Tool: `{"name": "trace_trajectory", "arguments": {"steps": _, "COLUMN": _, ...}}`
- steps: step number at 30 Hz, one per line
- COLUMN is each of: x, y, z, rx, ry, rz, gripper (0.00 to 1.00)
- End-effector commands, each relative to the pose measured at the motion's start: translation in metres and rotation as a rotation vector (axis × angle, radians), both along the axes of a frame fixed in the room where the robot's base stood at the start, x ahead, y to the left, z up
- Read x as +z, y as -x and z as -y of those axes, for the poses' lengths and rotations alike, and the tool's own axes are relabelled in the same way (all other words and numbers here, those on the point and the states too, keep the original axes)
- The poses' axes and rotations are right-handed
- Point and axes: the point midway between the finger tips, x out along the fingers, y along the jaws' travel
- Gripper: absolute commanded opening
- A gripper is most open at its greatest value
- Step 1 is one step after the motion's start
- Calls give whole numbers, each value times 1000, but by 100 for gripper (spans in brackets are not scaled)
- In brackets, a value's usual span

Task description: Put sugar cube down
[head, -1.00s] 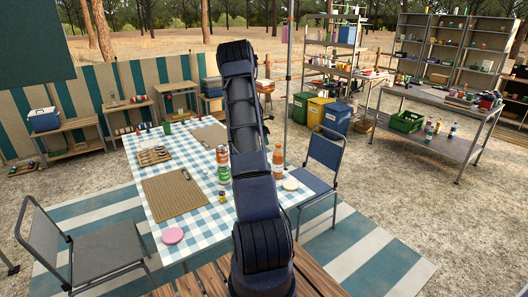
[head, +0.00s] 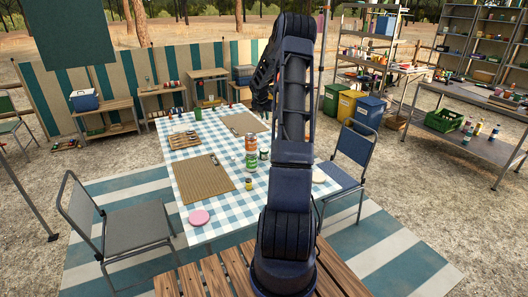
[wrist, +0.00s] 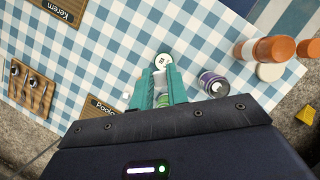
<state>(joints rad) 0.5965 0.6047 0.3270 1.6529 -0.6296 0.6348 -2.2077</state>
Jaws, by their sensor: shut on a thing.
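In the wrist view my gripper (wrist: 160,78) points down over the checked table with its teal fingers close together. A small pale thing, which looks like the sugar cube (wrist: 160,84), shows between them, mostly hidden by the fingers. A round white-topped item (wrist: 163,61) is just beyond the fingertips. In the head view my gripper (head: 262,98) hangs left of my arm over the far part of the table; the cube is too small to make out there.
The blue-checked table (head: 225,205) carries clipboards (head: 204,179), a wooden tray (head: 184,140), a pink disc (head: 199,217) and several cans and jars (head: 251,162). Chairs stand at the left (head: 135,225) and right (head: 358,155). Bare cloth shows left of the fingers in the wrist view.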

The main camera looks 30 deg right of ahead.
Motion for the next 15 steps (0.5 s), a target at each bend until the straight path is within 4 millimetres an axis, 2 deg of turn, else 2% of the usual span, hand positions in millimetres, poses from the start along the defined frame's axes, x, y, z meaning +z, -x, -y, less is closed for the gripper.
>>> {"name": "trace_trajectory", "arguments": {"steps": 5, "x": 0, "y": -4, "z": -9, "rx": 41, "ry": -2, "rz": -1, "gripper": 0}}
{"name": "trace_trajectory", "arguments": {"steps": 8, "x": -15, "y": -4, "z": -9, "rx": 45, "ry": -1, "rz": -3, "gripper": 0}}
{"name": "trace_trajectory", "arguments": {"steps": 15, "x": -67, "y": -4, "z": -10, "rx": 44, "ry": -2, "rz": -3, "gripper": 0}}
